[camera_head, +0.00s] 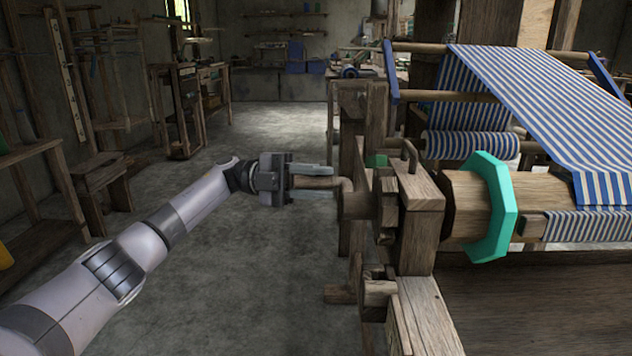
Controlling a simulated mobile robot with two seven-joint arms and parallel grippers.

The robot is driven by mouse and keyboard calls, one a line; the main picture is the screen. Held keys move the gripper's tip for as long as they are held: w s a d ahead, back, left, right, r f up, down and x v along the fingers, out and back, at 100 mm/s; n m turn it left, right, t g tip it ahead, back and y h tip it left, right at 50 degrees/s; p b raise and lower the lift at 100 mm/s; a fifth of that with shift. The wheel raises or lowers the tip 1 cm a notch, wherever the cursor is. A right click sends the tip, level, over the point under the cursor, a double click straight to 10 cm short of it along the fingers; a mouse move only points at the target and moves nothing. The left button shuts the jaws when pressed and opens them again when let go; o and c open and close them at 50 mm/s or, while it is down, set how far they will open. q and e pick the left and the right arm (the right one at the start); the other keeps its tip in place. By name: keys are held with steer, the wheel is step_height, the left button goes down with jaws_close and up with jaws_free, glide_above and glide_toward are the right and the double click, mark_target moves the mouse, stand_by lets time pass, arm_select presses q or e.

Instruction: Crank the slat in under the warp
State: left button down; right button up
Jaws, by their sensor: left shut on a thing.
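My left gripper (322,182) is shut around the wooden crank handle (316,183), left of the loom. The handle joins a thicker wooden piece (356,205) at the post. The wooden beam (478,200) runs right from the post, with a teal octagonal collar (489,207) around it. The blue-and-white striped warp (545,110) slopes down to the beam and wraps over it. A small wooden end (534,224) shows beside the lower stripes; I cannot tell whether it is the slat. My right gripper is not in view.
The loom's wooden post (415,215) stands close right of the gripper. A striped roll (470,145) and blue side arms (391,72) are behind the beam. Open concrete floor (250,270) lies below my left arm. A wooden stool (103,187) is at the left.

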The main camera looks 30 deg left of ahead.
arm_select(q)
steer(key=shift+a+r, duration=0.1)
steer(key=shift+r, duration=0.45)
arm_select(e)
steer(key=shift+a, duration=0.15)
arm_select(q)
steer(key=shift+r, duration=0.1)
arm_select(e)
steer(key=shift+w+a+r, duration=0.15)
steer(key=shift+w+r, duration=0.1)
arm_select(q)
steer(key=c, duration=0.9)
jaws_free()
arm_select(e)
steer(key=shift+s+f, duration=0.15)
arm_select(q)
steer(key=shift+p+v, duration=0.65)
steer(key=shift+v, duration=2.85)
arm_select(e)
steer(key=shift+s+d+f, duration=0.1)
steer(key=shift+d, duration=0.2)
